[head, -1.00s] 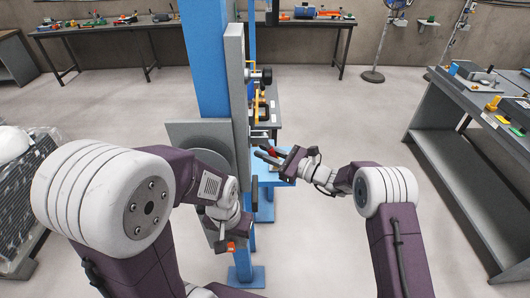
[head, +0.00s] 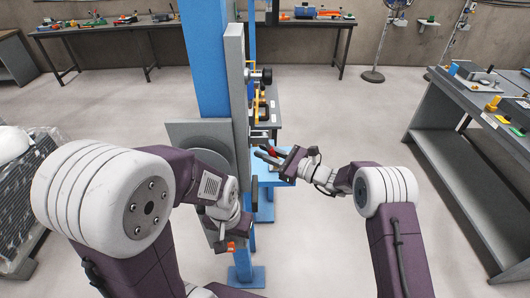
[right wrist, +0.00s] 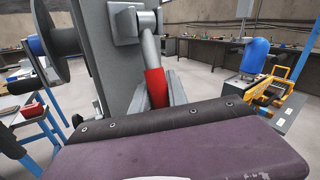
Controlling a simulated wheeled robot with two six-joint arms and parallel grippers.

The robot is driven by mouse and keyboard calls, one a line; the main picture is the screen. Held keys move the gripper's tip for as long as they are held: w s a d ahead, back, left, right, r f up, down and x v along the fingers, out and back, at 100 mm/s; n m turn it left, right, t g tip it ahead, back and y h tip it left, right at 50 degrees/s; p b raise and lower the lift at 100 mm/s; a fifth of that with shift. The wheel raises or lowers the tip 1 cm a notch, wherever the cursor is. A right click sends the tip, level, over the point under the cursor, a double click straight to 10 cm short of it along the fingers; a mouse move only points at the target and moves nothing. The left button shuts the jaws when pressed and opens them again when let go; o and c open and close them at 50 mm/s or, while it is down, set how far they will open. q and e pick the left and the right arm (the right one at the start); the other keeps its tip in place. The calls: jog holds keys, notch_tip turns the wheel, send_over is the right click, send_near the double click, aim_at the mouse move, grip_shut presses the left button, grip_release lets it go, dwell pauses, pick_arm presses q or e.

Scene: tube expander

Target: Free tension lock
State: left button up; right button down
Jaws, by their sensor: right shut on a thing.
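The tension lock shows in the right wrist view as a grey lever with a red grip (right wrist: 155,87), hinged on a grey block (right wrist: 130,24) of the machine's grey plate. My right gripper (head: 268,155) is beside the blue column machine in the head view, shut on the red grip. In the right wrist view its fingers (right wrist: 156,100) lie on both sides of the grip, and the grip's lower end is hidden by my gripper body. My left gripper (head: 229,240) hangs low in front of the machine, with an orange-red piece at its tip. Its fingers are not clear.
The blue column (head: 205,60) and upright grey plate (head: 235,90) stand between my arms. A grey workbench (head: 450,110) with tools is at the right, another bench (head: 110,27) at the back. Floor between the machine and right bench is clear.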

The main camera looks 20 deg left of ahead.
jog(key=h, duration=0.1)
jog(key=d+n+p, duration=0.1)
jog(key=d+h, duration=0.1)
jog(key=shift+w+r+h, duration=0.3)
jog(key=shift+r, duration=0.1)
jog(key=shift+w+d+r+n+h+p, duration=0.2)
jog(key=shift+d+r+n+h+p, duration=0.4)
jog(key=shift+h+p, duration=0.75)
jog(key=shift+w+d+r+n+h+p, duration=0.3)
jog(key=shift+d+n+h+p, duration=0.55)
jog(key=shift+p, duration=0.95)
jog(key=shift+w+d+r+n+h+p, duration=0.1)
jog(key=shift+d+r+n+h+p, duration=0.3)
jog(key=shift+h+p, duration=1.05)
jog(key=shift+d+r, duration=0.1)
jog(key=shift+r, duration=0.05)
jog(key=c, duration=1.3)
grip_release()
